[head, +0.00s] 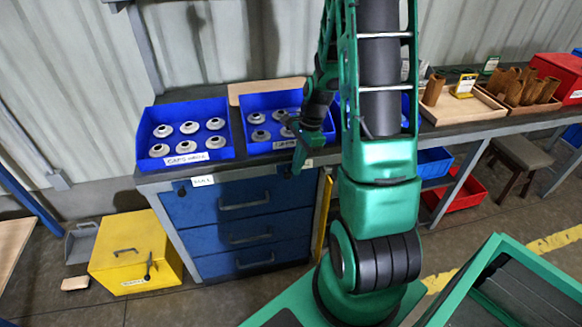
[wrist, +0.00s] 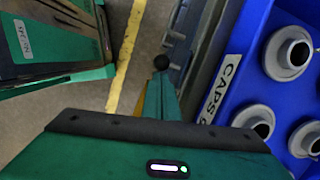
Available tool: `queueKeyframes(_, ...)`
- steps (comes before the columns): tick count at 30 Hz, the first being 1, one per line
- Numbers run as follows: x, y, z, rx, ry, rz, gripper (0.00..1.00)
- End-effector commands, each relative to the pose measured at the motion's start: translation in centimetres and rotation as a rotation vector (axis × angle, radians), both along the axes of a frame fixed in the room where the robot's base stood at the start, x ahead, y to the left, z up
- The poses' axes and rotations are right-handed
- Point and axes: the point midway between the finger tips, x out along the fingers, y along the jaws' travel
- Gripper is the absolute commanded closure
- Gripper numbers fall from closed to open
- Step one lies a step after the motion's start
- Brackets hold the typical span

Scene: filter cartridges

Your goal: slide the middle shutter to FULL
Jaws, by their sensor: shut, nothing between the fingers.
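My gripper (head: 299,160) is at the front edge of the bench, pointing down just in front of the second blue bin of caps. Its fingers look shut and empty. In the wrist view my gripper's dark bar and green body fill the bottom, and a narrow green part reaches up to a small black knob (wrist: 161,62). I cannot tell whether that knob belongs to a shutter. I cannot make out the middle shutter or a FULL mark in either view. My arm hides part of the bench to the right of the gripper.
Blue bins of grey caps (head: 186,133) line the bench (head: 160,178). A blue drawer cabinet (head: 243,225) stands below, and a yellow box (head: 135,250) stands on the floor at left. A wooden tray (head: 470,106) and red box (head: 556,75) are at right.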

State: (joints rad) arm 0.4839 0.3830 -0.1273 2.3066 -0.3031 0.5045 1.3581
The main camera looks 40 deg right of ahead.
Motion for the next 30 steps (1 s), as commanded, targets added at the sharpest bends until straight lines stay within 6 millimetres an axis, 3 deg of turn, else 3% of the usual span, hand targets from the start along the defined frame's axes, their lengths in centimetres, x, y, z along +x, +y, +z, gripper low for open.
queueKeyframes(11,0.3,0.6,0.0,0.011,-0.006,0.017,1.00)
queueKeyframes(14,0.2,-0.3,0.2,0.010,-0.006,0.016,1.00)
queueKeyframes(20,-0.4,-3.8,0.9,0.000,-0.002,0.005,1.00)
queueKeyframes(30,-0.7,-5.1,7.8,-0.002,-0.002,0.008,1.00)
